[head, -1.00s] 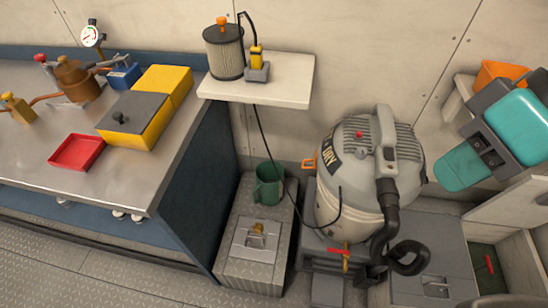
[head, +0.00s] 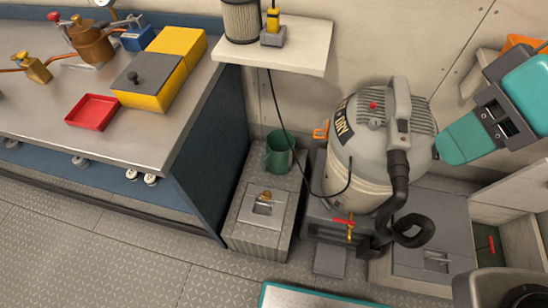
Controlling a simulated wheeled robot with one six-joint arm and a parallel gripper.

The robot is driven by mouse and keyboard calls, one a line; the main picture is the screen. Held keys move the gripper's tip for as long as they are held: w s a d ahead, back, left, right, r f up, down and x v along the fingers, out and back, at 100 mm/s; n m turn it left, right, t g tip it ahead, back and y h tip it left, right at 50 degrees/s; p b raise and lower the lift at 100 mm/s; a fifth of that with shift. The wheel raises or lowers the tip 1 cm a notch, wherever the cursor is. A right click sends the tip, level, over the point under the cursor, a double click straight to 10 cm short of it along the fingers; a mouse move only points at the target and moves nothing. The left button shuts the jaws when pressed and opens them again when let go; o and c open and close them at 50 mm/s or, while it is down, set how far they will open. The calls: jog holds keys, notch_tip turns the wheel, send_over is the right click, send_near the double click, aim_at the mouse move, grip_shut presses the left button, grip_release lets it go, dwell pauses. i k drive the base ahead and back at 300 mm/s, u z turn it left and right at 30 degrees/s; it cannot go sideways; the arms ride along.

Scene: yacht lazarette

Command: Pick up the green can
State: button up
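The green can (head: 279,152) stands upright on the back part of a grey ribbed box (head: 262,212) on the floor. It sits under a small white wall shelf, between the blue bench side and the vacuum, with a handle-like part at its left. Its top looks open, and nothing touches it from my side. Teal and grey parts of my arm show at the right edge, well away from the can. My gripper's fingers are not in view.
A large grey vacuum (head: 362,165) with a black hose stands right of the can. The white shelf (head: 312,48) overhangs behind, and a black cord (head: 287,125) hangs down past the can. The metal bench (head: 70,128) is at left.

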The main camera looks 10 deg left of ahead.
aim_at(279, 156)
jog(key=u, duration=0.5)
jog(key=k, duration=1.15)
jog(key=u, duration=1.45)
jog(key=i, duration=1.05)
jog(key=z, duration=0.65)
jog(key=i, duration=0.8)
jog(key=z, duration=0.8)
